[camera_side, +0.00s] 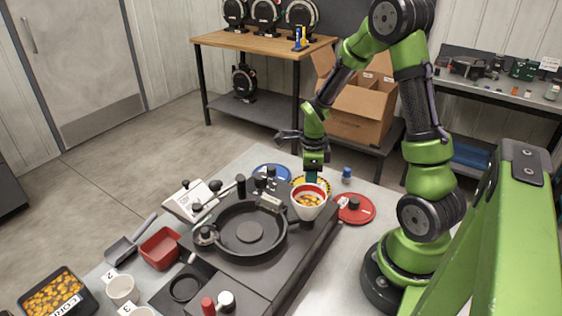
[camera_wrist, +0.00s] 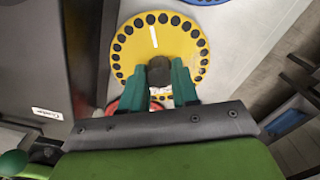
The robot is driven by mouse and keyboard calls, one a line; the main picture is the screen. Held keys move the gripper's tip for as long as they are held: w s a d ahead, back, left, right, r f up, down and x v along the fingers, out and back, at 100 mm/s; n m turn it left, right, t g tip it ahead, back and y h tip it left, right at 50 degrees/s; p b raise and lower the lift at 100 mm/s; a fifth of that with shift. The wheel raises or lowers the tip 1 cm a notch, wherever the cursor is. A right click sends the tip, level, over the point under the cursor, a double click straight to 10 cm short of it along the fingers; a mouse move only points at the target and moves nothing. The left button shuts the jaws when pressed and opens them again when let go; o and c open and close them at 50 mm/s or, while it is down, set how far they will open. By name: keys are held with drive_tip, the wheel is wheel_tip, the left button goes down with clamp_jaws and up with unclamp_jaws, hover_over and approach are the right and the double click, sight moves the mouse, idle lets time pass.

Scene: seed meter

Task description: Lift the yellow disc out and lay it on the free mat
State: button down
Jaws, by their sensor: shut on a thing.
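The yellow disc (camera_wrist: 140,45), with a ring of dark holes and a white mark, fills the top of the wrist view. My gripper (camera_wrist: 160,82) is shut on its dark central knob (camera_wrist: 159,71). In the side view my gripper (camera_side: 312,177) is behind the seed cup, with only a bit of the yellow disc (camera_side: 325,186) showing between the blue and red discs. Whether the disc touches the table or hangs just above it I cannot tell. The mat beneath it is hidden. The round black meter housing (camera_side: 272,237) stands open, with no yellow disc in it.
A red-rimmed white cup of seeds (camera_side: 309,212) stands close before my gripper. The blue disc (camera_side: 265,169) lies left of it, the red disc (camera_side: 362,214) right. A small blue-capped bottle (camera_side: 347,174) stands behind. A red bin (camera_side: 161,249) is at the left.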

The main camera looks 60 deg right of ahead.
drive_tip(key=shift+f, duration=0.45)
idle(0.4)
drive_tip(key=c, duration=0.8)
unclamp_jaws()
drive_tip(key=shift+o, duration=0.6)
drive_tip(key=shift+o, duration=0.8)
drive_tip(key=shift+r, duration=3)
